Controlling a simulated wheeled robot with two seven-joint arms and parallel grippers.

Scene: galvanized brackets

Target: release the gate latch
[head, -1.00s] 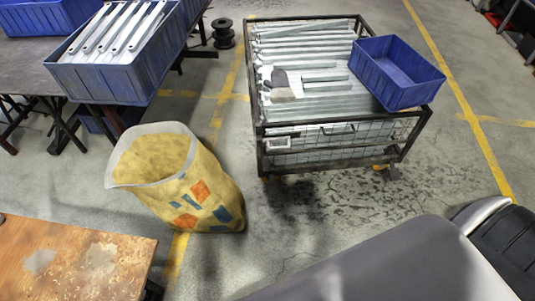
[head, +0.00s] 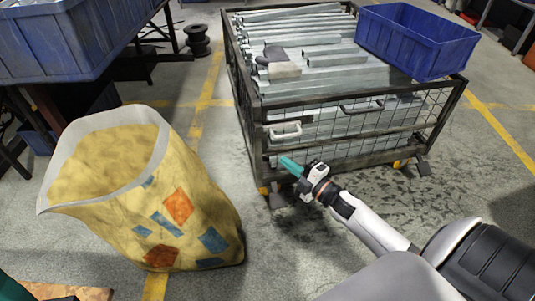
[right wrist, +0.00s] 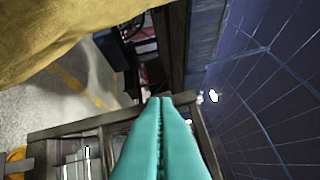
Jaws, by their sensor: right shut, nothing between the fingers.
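The wire cart's mesh gate (head: 345,137) faces me in the head view. A white loop handle (head: 285,132) is at its upper left and a dark handle (head: 362,107) on the top part; I cannot tell for certain which one is the latch. My right gripper (head: 285,161) is in front of the gate's lower left, below the white handle, its teal fingers shut and empty. In the right wrist view the fingers (right wrist: 160,103) are pressed together, with nothing between them. A teal piece at the bottom left corner, seemingly my left gripper (head: 14,288), is mostly cut off.
Galvanized brackets (head: 300,30) and a blue bin (head: 415,40) lie on the cart. A large yellow bag (head: 190,215) stands left of my right gripper. A blue bin (head: 50,45) is at upper left. Floor between bag and cart is clear.

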